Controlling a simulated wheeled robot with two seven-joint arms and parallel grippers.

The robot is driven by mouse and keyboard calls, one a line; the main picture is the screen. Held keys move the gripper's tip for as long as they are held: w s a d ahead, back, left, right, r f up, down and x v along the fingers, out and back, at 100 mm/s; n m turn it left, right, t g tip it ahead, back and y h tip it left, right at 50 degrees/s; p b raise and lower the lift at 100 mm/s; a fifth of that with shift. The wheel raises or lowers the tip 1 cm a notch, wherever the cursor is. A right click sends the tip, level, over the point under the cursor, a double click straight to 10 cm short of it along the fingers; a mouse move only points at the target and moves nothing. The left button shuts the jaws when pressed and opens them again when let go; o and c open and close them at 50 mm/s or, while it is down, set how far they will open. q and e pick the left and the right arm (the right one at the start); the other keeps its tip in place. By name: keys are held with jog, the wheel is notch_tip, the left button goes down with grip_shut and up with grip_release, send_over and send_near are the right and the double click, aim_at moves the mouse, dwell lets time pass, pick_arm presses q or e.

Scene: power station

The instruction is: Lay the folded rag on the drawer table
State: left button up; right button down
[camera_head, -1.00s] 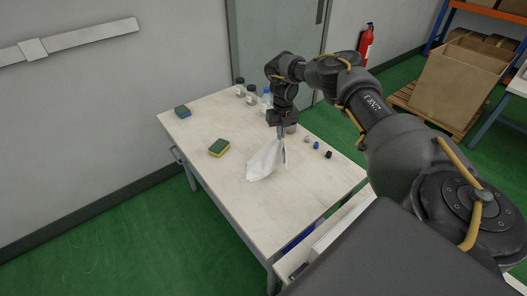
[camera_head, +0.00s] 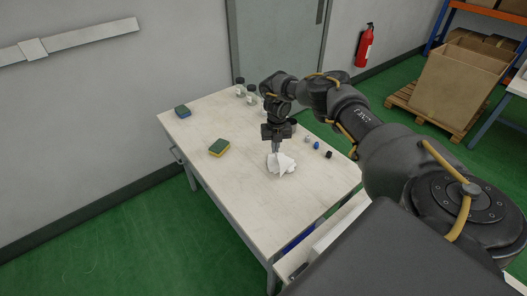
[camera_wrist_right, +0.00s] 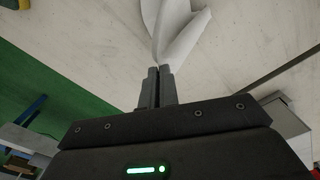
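The white rag (camera_head: 283,163) is bunched at the middle of the pale drawer table (camera_head: 215,119); it seems to touch the top. My right gripper (camera_head: 276,150) points down just above it, its fingertips at the cloth. In the right wrist view the two fingers (camera_wrist_right: 160,72) are close together with the rag (camera_wrist_right: 176,28) pinched at their tips, and the cloth spreads out beyond them. My left gripper is not in view.
A green-and-yellow sponge (camera_head: 219,147) and a blue-and-green sponge (camera_head: 182,111) lie left on the table. Jars (camera_head: 239,85) stand at the back. Small knobs (camera_head: 317,146) lie right of the rag. The front left tabletop is clear.

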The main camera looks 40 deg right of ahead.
jog(key=a+f, duration=0.4)
jog(key=a, duration=0.1)
jog(key=a+f, duration=0.4)
jog(key=a, duration=0.1)
jog(key=w+a+f, duration=0.1)
jog(key=a+f, duration=0.3)
jog(key=a, duration=0.1)
jog(key=shift+w+a, duration=0.1)
jog(key=shift+a, duration=0.15)
jog(key=c, duration=1.2)
grip_release()
jog(key=shift+r, duration=0.15)
jog(key=shift+a+r+p, duration=0.2)
jog(key=shift+r+p, duration=0.35)
jog(key=shift+r, duration=0.05)
jog(key=shift+a+r+p, duration=0.2)
jog(key=shift+r+p, duration=0.35)
jog(key=shift+a+r, duration=0.2)
jog(key=shift+r, duration=0.1)
jog(key=a+r+p, duration=0.3)
jog(key=r+p, duration=0.3)
jog(key=r, duration=0.1)
jog(key=shift+w, duration=0.15)
